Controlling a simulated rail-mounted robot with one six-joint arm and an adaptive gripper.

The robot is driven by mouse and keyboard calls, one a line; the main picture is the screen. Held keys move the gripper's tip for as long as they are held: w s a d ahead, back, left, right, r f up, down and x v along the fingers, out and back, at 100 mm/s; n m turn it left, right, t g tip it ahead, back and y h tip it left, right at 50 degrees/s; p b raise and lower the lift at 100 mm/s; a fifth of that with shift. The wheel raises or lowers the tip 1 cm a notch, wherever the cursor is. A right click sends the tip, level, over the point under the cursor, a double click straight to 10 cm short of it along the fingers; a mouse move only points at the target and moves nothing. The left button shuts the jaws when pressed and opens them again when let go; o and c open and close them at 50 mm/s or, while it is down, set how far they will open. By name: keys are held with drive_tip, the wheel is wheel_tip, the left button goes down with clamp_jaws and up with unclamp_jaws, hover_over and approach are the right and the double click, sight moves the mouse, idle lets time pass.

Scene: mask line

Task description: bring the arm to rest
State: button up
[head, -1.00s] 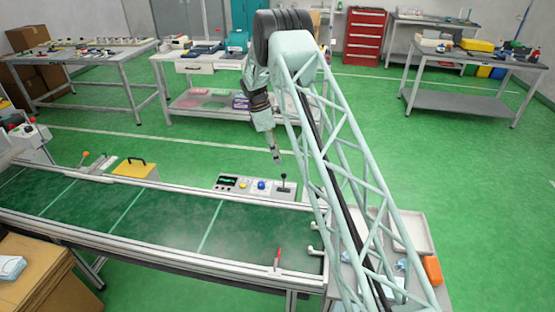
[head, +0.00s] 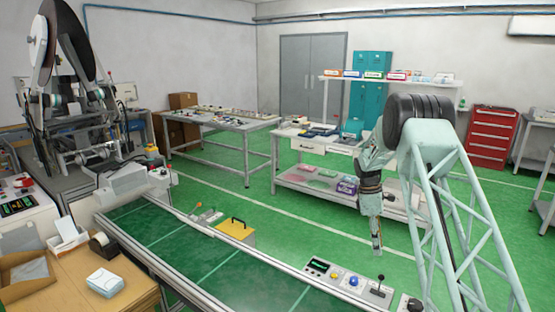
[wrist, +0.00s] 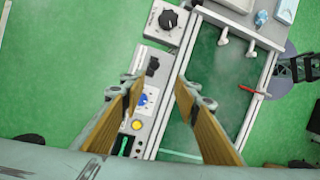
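My gripper (head: 377,247) hangs pointing down from my arm in the head view, above the far side of the conveyor near the control panel. In the wrist view my gripper (wrist: 155,95) has its two tan-padded fingers well apart, with nothing between them. Below the fingers lie the control panel (wrist: 143,112) with its blue and yellow buttons and the green conveyor belt (wrist: 205,75). The gripper touches neither of them.
The control panel (head: 348,281) and conveyor belt (head: 185,248) run along the front. Workbenches (head: 222,121) stand behind. The green floor between is clear.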

drive_tip(key=s+a+r+m+t, duration=0.1)
drive_tip(key=s+a+r+m, duration=0.15)
drive_tip(key=s+r, duration=0.55)
drive_tip(key=s+a+r+m+t, duration=0.1)
drive_tip(key=s+a+r, duration=0.25)
drive_tip(key=r, duration=0.85)
drive_tip(key=s+a+r+m, duration=0.25)
drive_tip(key=s+r, duration=0.35)
drive_tip(key=r, duration=0.4)
drive_tip(key=s+a+r+m+t+y, duration=0.1)
drive_tip(key=s+a+r, duration=0.25)
drive_tip(key=s, duration=0.55)
drive_tip(key=s+a+r+m+t, duration=0.1)
drive_tip(key=s+a+r+m, duration=0.1)
drive_tip(key=s+r, duration=0.5)
drive_tip(key=s+a+r+m+y, duration=0.1)
drive_tip(key=s+a+r, duration=0.15)
drive_tip(key=s, duration=0.85)
drive_tip(key=s+a+f+m+t, duration=0.1)
drive_tip(key=s+a, duration=0.1)
drive_tip(key=s, duration=0.8)
drive_tip(key=s+a+f+m+t, duration=0.1)
drive_tip(key=s+f+m, duration=0.1)
drive_tip(key=s, duration=0.8)
drive_tip(key=shift+s+a+f, duration=0.15)
drive_tip(key=shift+a+f, duration=0.1)
drive_tip(key=shift+a, duration=0.15)
drive_tip(key=shift+c, duration=1.1)
